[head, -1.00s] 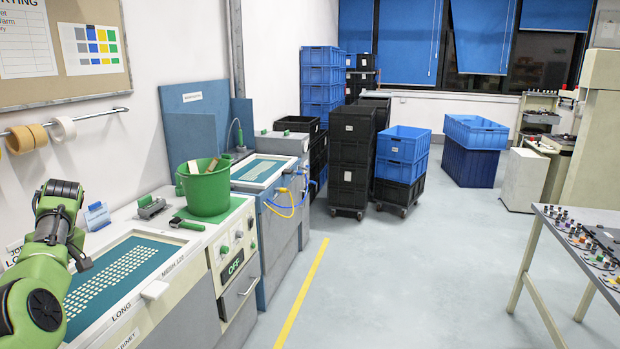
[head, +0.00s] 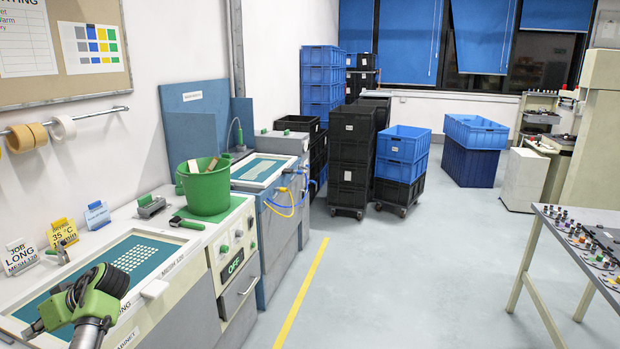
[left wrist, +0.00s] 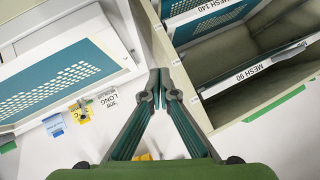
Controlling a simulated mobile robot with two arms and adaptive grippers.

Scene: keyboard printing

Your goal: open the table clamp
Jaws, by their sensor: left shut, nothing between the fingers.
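A small metal fitting that looks like the table clamp (head: 62,253) sits at the back edge of the near printing table, in front of the yellow 35 °C sign. It also shows in the left wrist view (left wrist: 80,109), small and beside the screen frame. Its lever position is too small to tell. My left gripper (head: 35,328) is low over the front left of the near table, apart from the clamp. Its fingers meet at the tips in the left wrist view (left wrist: 159,78), shut and empty. My right gripper is out of view.
The near screen (head: 140,255) lies flat on the table. Signs (head: 97,214) stand along the back. A green bucket (head: 206,188) and a green-handled tool (head: 187,222) stand to the right. The left wrist view shows open mesh shelves (left wrist: 250,80). The floor aisle is clear.

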